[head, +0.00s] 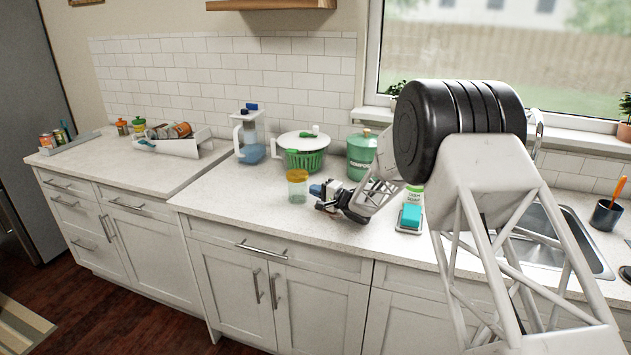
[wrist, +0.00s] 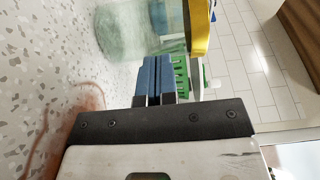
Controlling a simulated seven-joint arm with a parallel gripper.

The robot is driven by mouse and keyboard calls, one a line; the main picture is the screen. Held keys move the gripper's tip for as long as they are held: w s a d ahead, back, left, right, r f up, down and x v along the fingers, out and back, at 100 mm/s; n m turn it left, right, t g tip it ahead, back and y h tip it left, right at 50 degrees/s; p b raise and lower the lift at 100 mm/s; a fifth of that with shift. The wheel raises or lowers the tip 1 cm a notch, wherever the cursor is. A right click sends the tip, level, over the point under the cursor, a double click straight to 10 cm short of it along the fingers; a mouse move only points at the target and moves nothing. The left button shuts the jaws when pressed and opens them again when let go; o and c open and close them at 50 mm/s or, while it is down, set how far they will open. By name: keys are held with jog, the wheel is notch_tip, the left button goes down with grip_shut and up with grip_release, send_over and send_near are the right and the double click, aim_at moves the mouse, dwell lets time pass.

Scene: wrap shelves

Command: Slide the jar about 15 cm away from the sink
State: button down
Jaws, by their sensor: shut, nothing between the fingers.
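The jar (head: 297,189) is a clear greenish jar with a yellow-orange lid, upright on the counter left of the sink (head: 560,240). In the wrist view the jar (wrist: 130,28) shows at the top, just beyond my fingertips, with its yellow lid (wrist: 200,30) to the right. My gripper (head: 316,190) is low over the counter on the jar's sink side. Its blue fingers (wrist: 161,75) are shut together with nothing between them. The fingertips are right beside the jar; I cannot tell whether they touch it.
A green salad spinner (head: 303,158), a blue-based pitcher (head: 250,148) and a green compost bin (head: 361,155) stand behind. A sponge holder (head: 409,218) is right of my gripper. A white rack (head: 185,147) stands far left. The counter (head: 225,193) just left of the jar is clear.

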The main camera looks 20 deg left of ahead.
jog(key=shift+f, duration=0.45)
jog(key=shift+s+a, duration=0.25)
jog(key=shift+a, duration=0.2)
jog(key=shift+s+a, duration=0.55)
jog(key=shift+a, duration=0.45)
jog(key=shift+s+a, duration=0.6)
jog(key=shift+a, duration=0.4)
jog(key=shift+s+a, duration=0.55)
jog(key=shift+a, duration=0.45)
jog(key=shift+v, duration=3.9)
jog(key=shift+w+r, duration=0.1)
jog(key=shift+w, duration=0.05)
